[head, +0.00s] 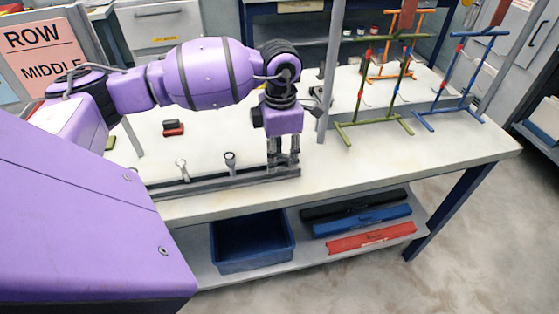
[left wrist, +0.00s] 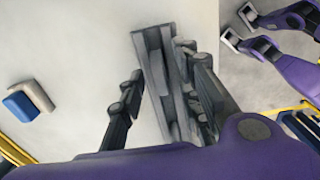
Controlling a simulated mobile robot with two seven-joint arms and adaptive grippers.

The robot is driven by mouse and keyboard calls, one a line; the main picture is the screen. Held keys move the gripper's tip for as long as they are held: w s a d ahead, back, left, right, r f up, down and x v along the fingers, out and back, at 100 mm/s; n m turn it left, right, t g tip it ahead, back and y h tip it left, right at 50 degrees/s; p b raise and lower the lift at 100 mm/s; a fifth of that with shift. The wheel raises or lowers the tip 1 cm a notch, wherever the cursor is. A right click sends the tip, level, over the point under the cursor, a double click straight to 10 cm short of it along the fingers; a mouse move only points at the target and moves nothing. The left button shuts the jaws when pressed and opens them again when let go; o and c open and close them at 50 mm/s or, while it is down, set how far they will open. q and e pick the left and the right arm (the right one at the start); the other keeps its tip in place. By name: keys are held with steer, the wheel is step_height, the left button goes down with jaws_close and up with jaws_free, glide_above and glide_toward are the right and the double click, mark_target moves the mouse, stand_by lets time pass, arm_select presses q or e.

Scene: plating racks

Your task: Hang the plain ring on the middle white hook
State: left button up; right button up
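My left gripper (head: 283,160) points down over the right end of a dark grey rail (head: 215,183) on the table. Its two fingers are apart, astride the rail's end; in the left wrist view the fingers (left wrist: 161,62) also stand apart. I cannot tell whether a ring is between them. My right gripper (left wrist: 238,25) is open and empty.
An orange rack (head: 400,75) and a blue rack (head: 463,80) stand near the green one. A grey post (head: 331,70) rises between my left gripper and the racks. A red-and-black block (head: 173,128) lies behind the rail. A sign (head: 45,50) reads "ROW MIDDLE".

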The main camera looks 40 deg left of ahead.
mark_target(281, 156)
arm_select(q)
steer(key=shift+f, duration=0.15)
jaws_close()
stand_by(0.4)
steer(key=shift+r, duration=0.55)
step_height(281, 156, up, 2)
steer(key=shift+d+r, duration=0.15)
steer(key=shift+r, duration=0.1)
steer(key=s+d+r+b, duration=0.1)
steer(key=s+d+r, duration=0.8)
steer(key=s, duration=0.1)
steer(key=shift+s+r, duration=0.2)
steer(key=shift+s, duration=0.05)
